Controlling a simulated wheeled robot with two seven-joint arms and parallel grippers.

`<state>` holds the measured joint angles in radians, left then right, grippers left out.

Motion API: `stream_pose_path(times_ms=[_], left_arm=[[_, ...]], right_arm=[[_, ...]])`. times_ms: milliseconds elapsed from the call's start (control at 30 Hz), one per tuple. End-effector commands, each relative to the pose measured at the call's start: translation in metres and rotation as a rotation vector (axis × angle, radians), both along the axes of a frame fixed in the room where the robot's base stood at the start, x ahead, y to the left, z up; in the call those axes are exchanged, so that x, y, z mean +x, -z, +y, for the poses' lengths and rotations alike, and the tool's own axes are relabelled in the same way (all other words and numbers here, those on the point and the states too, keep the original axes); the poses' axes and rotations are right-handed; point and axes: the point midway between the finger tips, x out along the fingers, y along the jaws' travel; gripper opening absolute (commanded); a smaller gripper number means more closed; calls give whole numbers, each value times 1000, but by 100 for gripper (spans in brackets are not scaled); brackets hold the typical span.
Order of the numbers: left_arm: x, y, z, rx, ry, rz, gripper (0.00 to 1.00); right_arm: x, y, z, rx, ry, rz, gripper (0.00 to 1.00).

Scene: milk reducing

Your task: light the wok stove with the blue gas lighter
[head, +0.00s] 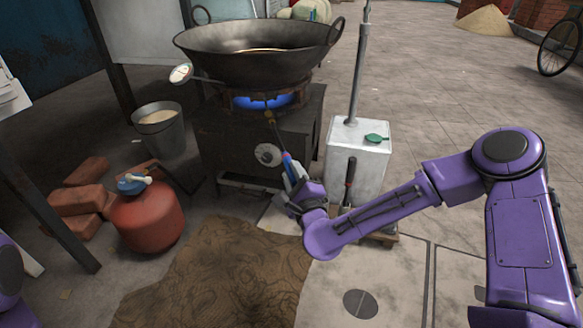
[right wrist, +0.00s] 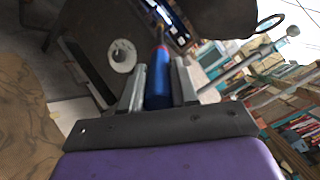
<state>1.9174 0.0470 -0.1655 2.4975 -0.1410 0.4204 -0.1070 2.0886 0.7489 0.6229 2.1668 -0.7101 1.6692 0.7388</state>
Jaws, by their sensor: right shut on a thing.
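My right gripper (head: 294,178) is shut on the blue gas lighter (head: 287,158), just in front of the wok stove (head: 231,137). In the right wrist view, the lighter (right wrist: 159,78) sits between the two grey fingers of the gripper (right wrist: 159,88). The lighter's thin dark nozzle points up and away, and its tip is near the burner opening. A blue flame (head: 264,102) glows in the burner under the wok (head: 252,66). My left gripper is out of view; only a purple part of my body shows at the lower left edge.
A red gas cylinder (head: 148,221) with a blue valve stands left of the stove, by bricks (head: 78,200) and a metal bucket (head: 160,131). A white canister (head: 357,172) stands right of the stove. A brown mat (head: 225,275) lies in front. Open paving is at right.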

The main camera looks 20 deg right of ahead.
Motion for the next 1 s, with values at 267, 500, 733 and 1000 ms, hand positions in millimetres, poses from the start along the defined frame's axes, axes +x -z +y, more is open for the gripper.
stream_pose_path(times_ms=[267, 500, 733, 1000], left_arm=[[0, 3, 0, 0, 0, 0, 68], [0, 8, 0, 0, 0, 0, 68], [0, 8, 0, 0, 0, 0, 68], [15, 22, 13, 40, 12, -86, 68]], right_arm=[[-33, 0, 6, 1, -2, 0, 0], [-57, 0, 10, 1, -1, -1, 0], [-59, 0, 10, 1, -1, -1, 0], [-75, 3, 14, 2, -4, 0, 0]])
